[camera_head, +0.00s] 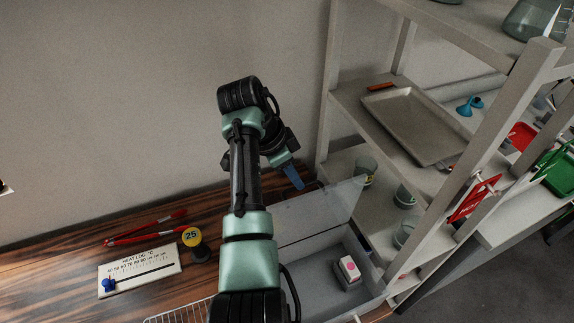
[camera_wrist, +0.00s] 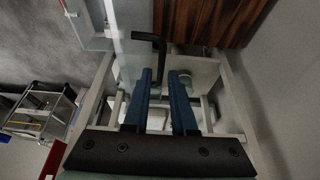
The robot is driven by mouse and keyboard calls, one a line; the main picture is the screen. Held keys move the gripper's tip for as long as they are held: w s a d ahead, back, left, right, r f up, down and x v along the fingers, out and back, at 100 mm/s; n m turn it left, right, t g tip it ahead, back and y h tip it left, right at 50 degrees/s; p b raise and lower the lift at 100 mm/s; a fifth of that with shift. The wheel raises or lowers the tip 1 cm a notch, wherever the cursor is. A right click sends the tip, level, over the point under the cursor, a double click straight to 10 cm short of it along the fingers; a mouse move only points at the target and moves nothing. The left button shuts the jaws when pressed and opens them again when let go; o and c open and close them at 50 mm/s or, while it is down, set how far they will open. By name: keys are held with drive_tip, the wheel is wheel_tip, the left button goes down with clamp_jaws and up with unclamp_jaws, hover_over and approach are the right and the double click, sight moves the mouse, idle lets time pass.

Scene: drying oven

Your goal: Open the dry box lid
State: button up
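The dry box (camera_head: 325,262) is a grey open-topped bin on the bench below my arm. Its clear lid (camera_head: 325,210) stands raised and tilted at the box's back edge, and the interior shows. A small white block with a pink spot (camera_head: 348,268) lies inside. My gripper (camera_head: 293,178) has blue fingers and is above the lid's upper edge. In the wrist view the fingers (camera_wrist: 162,74) are apart, with a dark angled handle (camera_wrist: 150,38) at the gap between their tips. I cannot tell whether they touch it. The clear lid panel (camera_wrist: 130,35) shows beside the handle.
A shelf rack with a metal tray (camera_head: 415,125) and glass beakers (camera_head: 404,196) stands close on the right. A heat log plate (camera_head: 140,268), red-handled tongs (camera_head: 145,232) and a dark spool marked 25 (camera_head: 194,242) are on the wooden bench at left. A wall is behind.

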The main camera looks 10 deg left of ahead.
drive_tip(key=shift+b+v, duration=0.3)
drive_tip(key=shift+v, duration=2.1)
drive_tip(key=shift+f, duration=0.1)
